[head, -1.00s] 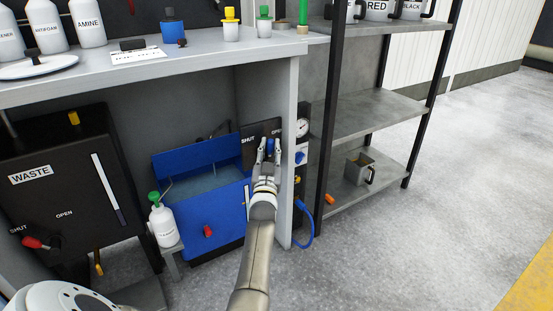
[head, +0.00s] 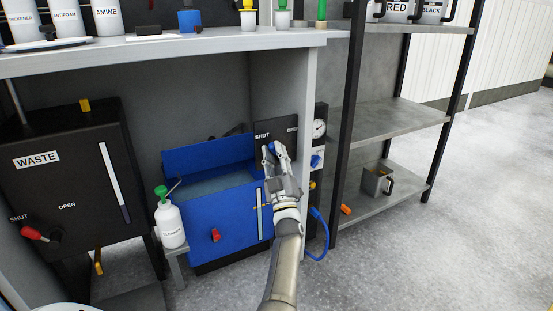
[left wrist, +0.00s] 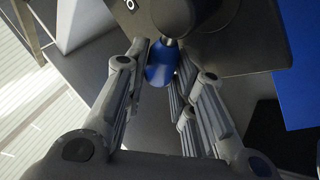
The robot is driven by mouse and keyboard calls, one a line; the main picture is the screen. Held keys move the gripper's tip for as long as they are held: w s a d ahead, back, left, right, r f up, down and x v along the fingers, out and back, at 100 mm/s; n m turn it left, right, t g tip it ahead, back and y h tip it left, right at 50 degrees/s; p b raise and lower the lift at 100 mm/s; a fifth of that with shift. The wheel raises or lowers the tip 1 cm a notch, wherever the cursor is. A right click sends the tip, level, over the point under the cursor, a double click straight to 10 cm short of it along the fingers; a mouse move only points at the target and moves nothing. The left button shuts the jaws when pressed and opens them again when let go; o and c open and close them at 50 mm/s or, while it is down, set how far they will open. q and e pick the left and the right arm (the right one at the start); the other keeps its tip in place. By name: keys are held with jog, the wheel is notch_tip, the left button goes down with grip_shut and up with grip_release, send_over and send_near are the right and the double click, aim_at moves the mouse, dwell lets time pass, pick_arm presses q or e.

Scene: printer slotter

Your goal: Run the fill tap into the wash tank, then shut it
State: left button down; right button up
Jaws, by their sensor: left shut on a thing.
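The blue wash tank (head: 221,215) stands under the bench with its lid up, and a pale blue-grey surface (head: 215,184) shows inside. A narrow level strip (head: 259,208) is on its front. Behind its right end is a dark panel (head: 285,142) marked SHUT and OPEN. My left gripper (head: 275,152) is shut on the blue tap handle (head: 271,147), which sits nearer the SHUT mark. In the left wrist view the handle (left wrist: 160,67) lies between the two fingers (left wrist: 158,75). No running stream can be made out. My right gripper is not in view.
The black WASTE tank (head: 70,175) with a red handle (head: 34,233) stands at left. A white bottle (head: 171,225) stands on a small stand beside the blue tank. A gauge post (head: 319,145) and grey shelves (head: 400,125) are at right, with open floor beyond.

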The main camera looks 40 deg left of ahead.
pick_arm(q)
jog(key=shift+f+n, duration=0.1)
jog(key=shift+n, duration=0.2)
jog(key=c, duration=1.2)
grip_release()
jog(key=v, duration=0.7)
jog(key=shift+f, duration=0.2)
jog(key=shift+s+d, duration=0.1)
jog(key=shift+d, duration=0.05)
